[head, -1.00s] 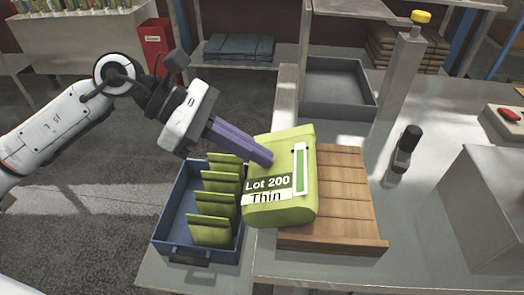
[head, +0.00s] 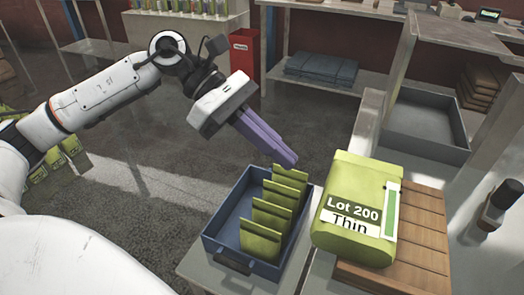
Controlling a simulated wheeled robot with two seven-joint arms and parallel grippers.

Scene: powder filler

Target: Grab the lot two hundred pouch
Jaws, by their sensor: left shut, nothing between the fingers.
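The large green pouch (head: 352,190) stands upright at the left end of the slatted wooden board (head: 432,245). Its label reads "Lot 200 Thin", with a green and white strip beside it. My left gripper (head: 291,162) has purple fingers that are closed together and empty. In the picture its tips are left of the pouch's top, above the back of the blue bin, with a visible gap to the pouch. My right gripper is not in view.
The blue bin (head: 213,244) left of the pouch holds several small green pouches (head: 262,240) in a row. A grey tray (head: 425,146) lies behind the board. A dark-capped bottle (head: 500,203) stands at the right. More green pouches (head: 40,182) show behind my left arm.

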